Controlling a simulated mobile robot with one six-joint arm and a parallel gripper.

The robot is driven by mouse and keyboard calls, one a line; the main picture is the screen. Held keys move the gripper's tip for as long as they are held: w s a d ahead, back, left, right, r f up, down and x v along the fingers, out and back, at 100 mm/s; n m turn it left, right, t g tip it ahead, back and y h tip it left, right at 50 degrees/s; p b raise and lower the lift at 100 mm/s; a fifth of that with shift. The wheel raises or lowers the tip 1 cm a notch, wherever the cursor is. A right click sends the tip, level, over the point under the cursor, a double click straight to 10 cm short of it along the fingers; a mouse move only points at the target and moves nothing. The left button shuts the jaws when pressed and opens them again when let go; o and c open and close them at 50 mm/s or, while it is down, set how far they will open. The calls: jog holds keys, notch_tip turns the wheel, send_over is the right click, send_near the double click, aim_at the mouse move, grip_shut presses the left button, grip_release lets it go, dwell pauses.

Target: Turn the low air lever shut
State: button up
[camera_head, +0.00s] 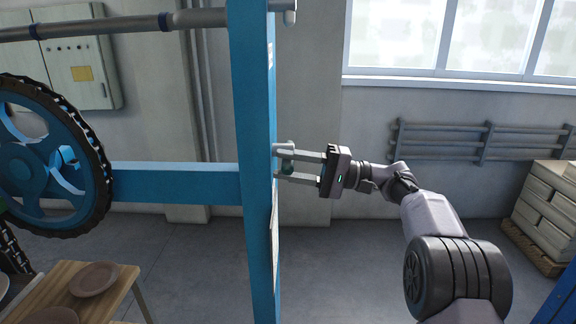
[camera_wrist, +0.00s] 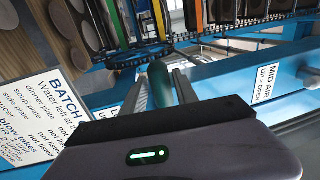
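A lever with a dark green handle (camera_head: 287,168) is on the right side of the blue post in the head view. My gripper (camera_head: 278,165) reaches it from the right, with one finger above the handle and one below. In the wrist view the green handle (camera_wrist: 160,86) lies between my two fingers (camera_wrist: 162,90), which stand apart with narrow gaps beside it; firm contact does not show. A plate reading "MID AIR, UP = OPEN" (camera_wrist: 268,76) is on the blue frame to the right. No low air label can be read, so which lever this is cannot be told.
The blue post (camera_head: 255,120) stands just left of my gripper. A sign headed "BATCH" (camera_wrist: 38,115) is close by in the wrist view. A chain-rimmed blue wheel (camera_head: 45,160) and a wooden table (camera_head: 115,291) with plates are left. Stacked boxes (camera_head: 548,212) stand far right.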

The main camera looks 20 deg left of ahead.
jog(key=shift+o, duration=0.5)
jog(key=p+v, duration=0.4)
jog(key=v, duration=1.3)
jog(key=shift+d, duration=0.2)
